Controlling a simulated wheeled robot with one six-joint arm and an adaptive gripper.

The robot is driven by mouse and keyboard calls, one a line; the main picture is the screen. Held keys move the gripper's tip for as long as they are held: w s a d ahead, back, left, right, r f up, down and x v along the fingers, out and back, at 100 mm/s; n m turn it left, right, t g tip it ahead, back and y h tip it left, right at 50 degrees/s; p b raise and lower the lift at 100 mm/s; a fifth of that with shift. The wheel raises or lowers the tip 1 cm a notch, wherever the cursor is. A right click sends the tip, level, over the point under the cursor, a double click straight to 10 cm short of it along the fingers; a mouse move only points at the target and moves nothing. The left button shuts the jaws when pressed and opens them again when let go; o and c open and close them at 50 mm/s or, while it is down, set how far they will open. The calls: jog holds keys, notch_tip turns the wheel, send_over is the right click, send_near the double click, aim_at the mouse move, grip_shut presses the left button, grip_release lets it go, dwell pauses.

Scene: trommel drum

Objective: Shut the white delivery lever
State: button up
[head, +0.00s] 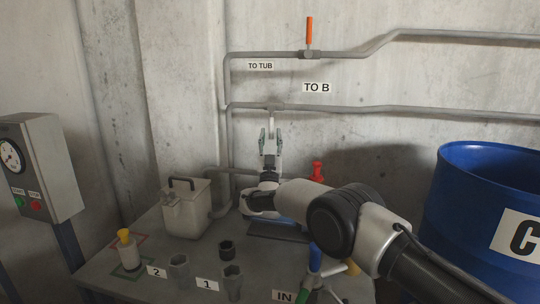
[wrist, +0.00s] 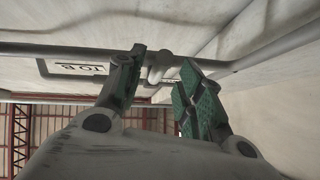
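The white delivery lever (head: 271,123) hangs straight down from its valve on the lower wall pipe marked TO B, across the line of the pipe. My gripper (head: 270,136) points up at the lever from below, with its two green-padded fingers apart on either side of the lever's lower end. In the wrist view my gripper (wrist: 157,82) is open, and the pale lever (wrist: 154,76) shows in the gap between the fingertips. I cannot tell whether either finger touches it.
An orange lever (head: 309,32) stands upright on the upper pipe marked TO TUB. A white lidded box (head: 186,210), a yellow-capped bottle (head: 128,250) and several dark cups stand on the table. A red valve (head: 317,171) is behind my arm. A blue drum (head: 480,195) stands at right.

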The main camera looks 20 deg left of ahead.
jog(key=v, duration=0.8)
jog(key=shift+s+f, duration=0.25)
jog(key=shift+d, duration=0.1)
